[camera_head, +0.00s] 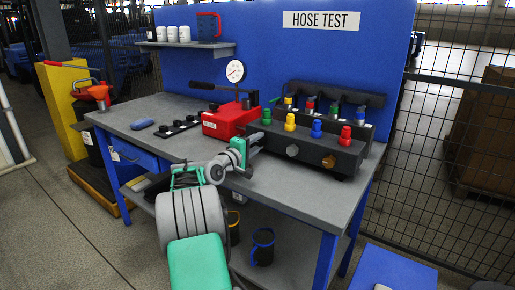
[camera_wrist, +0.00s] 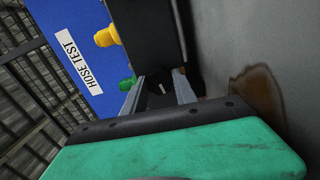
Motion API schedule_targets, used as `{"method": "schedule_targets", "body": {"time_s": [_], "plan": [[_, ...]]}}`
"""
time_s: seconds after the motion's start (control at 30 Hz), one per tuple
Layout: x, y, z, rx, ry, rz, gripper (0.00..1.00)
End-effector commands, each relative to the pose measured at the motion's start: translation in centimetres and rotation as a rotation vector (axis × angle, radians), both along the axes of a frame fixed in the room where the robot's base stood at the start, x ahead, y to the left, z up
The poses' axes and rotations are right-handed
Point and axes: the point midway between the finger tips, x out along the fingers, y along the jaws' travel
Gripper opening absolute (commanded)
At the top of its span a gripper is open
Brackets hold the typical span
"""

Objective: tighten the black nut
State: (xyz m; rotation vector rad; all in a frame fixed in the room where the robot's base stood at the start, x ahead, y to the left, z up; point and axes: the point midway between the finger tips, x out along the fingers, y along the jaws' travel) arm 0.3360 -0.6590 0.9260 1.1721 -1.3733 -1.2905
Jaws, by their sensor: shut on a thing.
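The black manifold block (camera_head: 315,142) stands on the right of the bench, with grey (camera_head: 292,150) and brass (camera_head: 328,161) fittings on its front face. My gripper (camera_head: 256,142) is at the left end of this face. In the wrist view my gripper (camera_wrist: 160,92) has its two metal fingers on either side of a dark piece, against the black block (camera_wrist: 143,40). I take this piece to be the black nut; the fingers and shadow hide most of it. The gripper is shut on it.
Green, yellow, blue and red caps (camera_head: 317,128) stand on top of the block. A red hand pump (camera_head: 222,122) with a dial gauge (camera_head: 235,71) is just left of my gripper. A blue cloth-like item (camera_head: 142,124) and a black tray lie farther left. The bench's front right is clear.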

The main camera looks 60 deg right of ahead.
Motion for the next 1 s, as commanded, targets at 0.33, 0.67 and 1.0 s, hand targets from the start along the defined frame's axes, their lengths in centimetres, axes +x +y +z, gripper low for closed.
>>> {"method": "schedule_targets", "body": {"time_s": [0.33,0.67,1.0], "plan": [[-0.05,0.01,-0.21,-0.022,-0.149,-0.001,0.00],[-0.04,0.01,-0.12,-0.026,-0.177,-0.001,0.00],[-0.03,0.02,-0.11,-0.026,-0.176,-0.001,0.43]]}}
